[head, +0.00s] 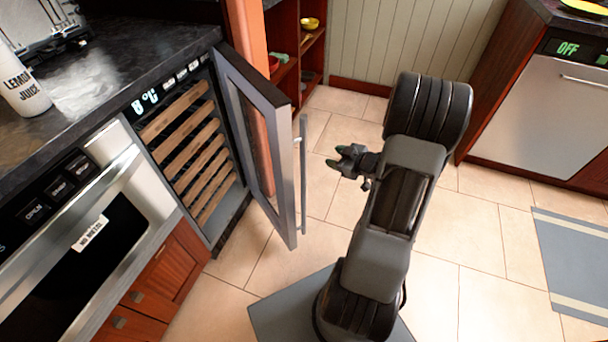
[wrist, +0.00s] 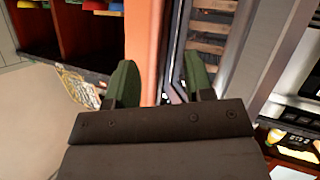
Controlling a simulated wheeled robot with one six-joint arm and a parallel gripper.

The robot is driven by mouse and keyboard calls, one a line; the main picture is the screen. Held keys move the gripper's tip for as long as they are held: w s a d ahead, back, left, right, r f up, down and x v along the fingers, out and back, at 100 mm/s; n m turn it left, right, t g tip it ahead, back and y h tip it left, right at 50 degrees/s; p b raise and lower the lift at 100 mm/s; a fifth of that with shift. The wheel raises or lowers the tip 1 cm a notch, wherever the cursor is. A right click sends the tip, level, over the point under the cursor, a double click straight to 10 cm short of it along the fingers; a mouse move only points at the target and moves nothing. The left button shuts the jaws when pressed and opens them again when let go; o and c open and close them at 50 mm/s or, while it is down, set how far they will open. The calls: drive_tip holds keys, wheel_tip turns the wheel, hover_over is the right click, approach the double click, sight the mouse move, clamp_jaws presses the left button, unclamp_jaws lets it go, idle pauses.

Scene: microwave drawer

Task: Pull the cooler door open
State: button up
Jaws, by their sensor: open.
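The cooler (head: 190,150) stands under the dark counter at the left of the head view, with wooden racks inside. Its glass door (head: 258,140) with a grey frame is swung well open towards the right. A vertical bar handle (head: 303,175) is on the door's outer side. My gripper (head: 338,161) is to the right of the handle, apart from it, and points left. In the wrist view my gripper (wrist: 158,82) shows two green fingers spread apart with nothing between them. Behind them are the orange post and part of the cooler's racks (wrist: 208,45).
A microwave drawer (head: 85,240) is left of the cooler. An open red shelf (head: 297,50) with bowls stands behind the door. A dishwasher (head: 545,110) is at the far right, and a grey mat (head: 575,262) lies on the floor. The tiled floor between is clear.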

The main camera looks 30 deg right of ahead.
sight(304, 171)
drive_tip(key=s+a+f+n+t+y+b, duration=0.1)
drive_tip(key=s+a+f+y, duration=0.15)
drive_tip(key=s+y, duration=0.5)
drive_tip(key=b+x, duration=0.1)
drive_tip(key=x, duration=0.3)
drive_tip(key=b+x, duration=0.1)
drive_tip(key=x, duration=0.3)
drive_tip(key=f+b+x, duration=0.1)
drive_tip(key=x, duration=0.3)
drive_tip(key=shift+w+a, duration=0.1)
drive_tip(key=shift+w, duration=0.15)
clamp_jaws()
